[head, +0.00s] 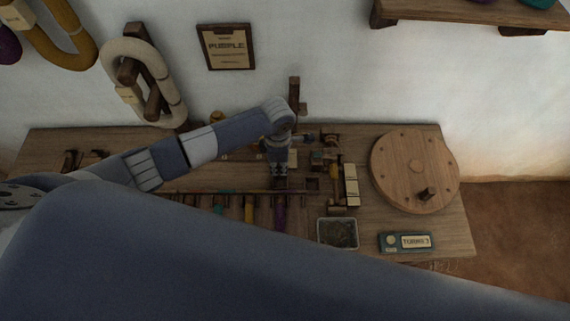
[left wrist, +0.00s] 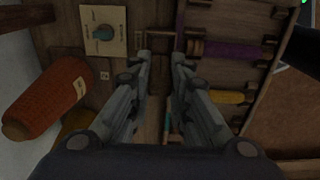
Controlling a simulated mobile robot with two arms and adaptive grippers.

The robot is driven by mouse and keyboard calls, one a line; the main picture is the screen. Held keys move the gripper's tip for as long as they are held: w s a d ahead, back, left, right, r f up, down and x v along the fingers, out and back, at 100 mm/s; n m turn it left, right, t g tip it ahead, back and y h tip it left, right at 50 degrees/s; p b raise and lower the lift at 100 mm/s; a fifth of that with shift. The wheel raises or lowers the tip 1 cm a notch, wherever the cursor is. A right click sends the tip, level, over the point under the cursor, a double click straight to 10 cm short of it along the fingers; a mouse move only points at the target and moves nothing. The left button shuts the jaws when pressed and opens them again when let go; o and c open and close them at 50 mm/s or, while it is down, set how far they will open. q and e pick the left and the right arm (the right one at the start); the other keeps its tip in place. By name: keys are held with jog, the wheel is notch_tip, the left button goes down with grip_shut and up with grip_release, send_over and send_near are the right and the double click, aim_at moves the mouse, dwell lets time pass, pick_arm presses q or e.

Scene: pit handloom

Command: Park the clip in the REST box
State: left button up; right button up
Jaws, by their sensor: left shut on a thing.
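My left gripper (head: 279,172) points down over the middle of the wooden bench in the head view. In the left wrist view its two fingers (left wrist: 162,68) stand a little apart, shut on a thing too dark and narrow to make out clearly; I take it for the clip. My right gripper is out of view.
The bench (head: 455,236) carries a round wooden wheel (head: 412,165), a grey tray (head: 338,233) and a TORNO 3 box (head: 406,242). Purple (left wrist: 232,50) and yellow (left wrist: 225,97) bobbins lie right of the fingers.

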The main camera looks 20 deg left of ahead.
pick_arm(q)
jog(key=shift+d+f+b, duration=0.1)
jog(key=shift+f+b, duration=0.7)
jog(key=shift+f, duration=0.2)
notch_tip(320, 180, down, 4)
jog(key=b, duration=0.3)
jog(key=shift+f, duration=0.15)
jog(key=shift+f+b, duration=0.75)
jog(key=shift+b, duration=0.15)
jog(key=shift+f+b, duration=0.4)
jog(key=shift+f, duration=0.05)
jog(key=o, duration=0.9)
jog(key=shift+c, duration=0.2)
jog(key=o, duration=0.3)
